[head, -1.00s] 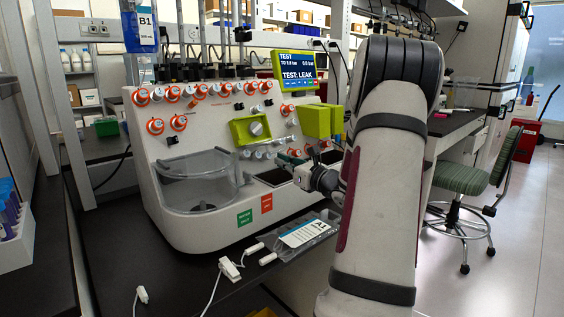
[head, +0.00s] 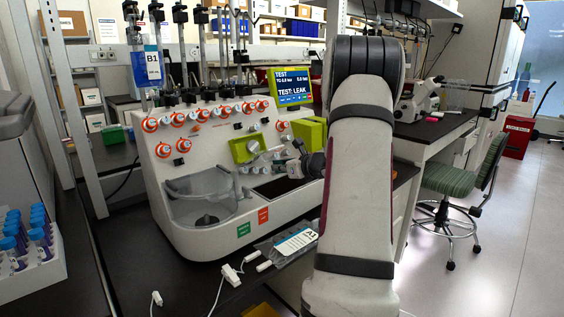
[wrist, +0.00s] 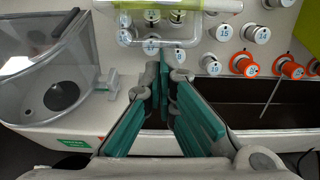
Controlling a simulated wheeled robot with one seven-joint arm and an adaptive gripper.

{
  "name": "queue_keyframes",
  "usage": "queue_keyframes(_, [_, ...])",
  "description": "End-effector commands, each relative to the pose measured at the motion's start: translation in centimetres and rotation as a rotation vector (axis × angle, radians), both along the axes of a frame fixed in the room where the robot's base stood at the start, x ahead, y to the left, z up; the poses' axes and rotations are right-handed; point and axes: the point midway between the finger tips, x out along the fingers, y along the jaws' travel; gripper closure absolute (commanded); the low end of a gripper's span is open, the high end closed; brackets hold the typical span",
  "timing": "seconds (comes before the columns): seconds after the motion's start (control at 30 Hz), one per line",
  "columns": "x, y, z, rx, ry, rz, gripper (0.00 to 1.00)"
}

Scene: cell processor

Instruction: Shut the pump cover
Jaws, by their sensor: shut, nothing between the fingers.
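The white cell processor (head: 220,115) carries a lime-green pump housing (head: 245,149) with a pale knob at its front. A second lime-green box (head: 310,131) stands to its right; I cannot tell if it is an opened cover. In the wrist view, a clear frame with a lime-green strip (wrist: 205,6) crosses the top edge, beyond my fingers. My gripper (wrist: 168,68) is shut and empty, its teal fingers pointing at the panel just below that frame. I cannot tell whether the tips touch anything. In the head view, my arm hides part of the processor's right side.
A clear round bowl (wrist: 45,65) is left of my gripper. Orange-ringed knobs (wrist: 290,68) and a dark recess (wrist: 270,117) are at right. A bag labelled A1 (head: 290,244) and white clamps lie in front. A tube rack (head: 30,262) stands at left.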

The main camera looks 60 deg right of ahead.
Motion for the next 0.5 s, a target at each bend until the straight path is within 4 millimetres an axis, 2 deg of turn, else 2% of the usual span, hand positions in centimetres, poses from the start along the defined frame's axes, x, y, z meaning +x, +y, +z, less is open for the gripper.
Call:
queue_keyframes(0.03, [-0.1, 0.1, 1.0, 0.004, 0.024, 0.004, 1.00])
queue_keyframes(0.5, [0.1, 0.0, 3.8, 0.061, 0.269, 0.004, 1.00])
